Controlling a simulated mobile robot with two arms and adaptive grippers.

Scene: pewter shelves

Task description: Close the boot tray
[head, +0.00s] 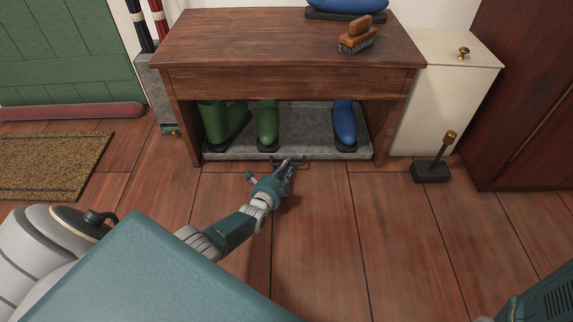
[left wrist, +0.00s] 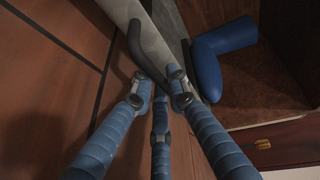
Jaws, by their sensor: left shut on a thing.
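The boot tray (head: 300,125) is a low grey tray under the wooden bench, its front edge near the bench's front legs. Green boots (head: 267,122) stand in its left part and a blue boot (head: 345,124) in its right part. A dark handle (head: 303,161) is on its front edge. My left gripper (head: 287,166) is shut on the handle, low over the floor. In the left wrist view the fingers (left wrist: 163,86) close around the dark curved handle (left wrist: 134,42), beside the pale tray front. My right gripper is out of the picture.
The wooden bench (head: 290,82) stands over the tray, with a brush (head: 357,37) on top. A black-based object with a brass top (head: 431,171) stands on the floor at right, by a white cabinet (head: 450,80). A doormat (head: 55,165) lies at left.

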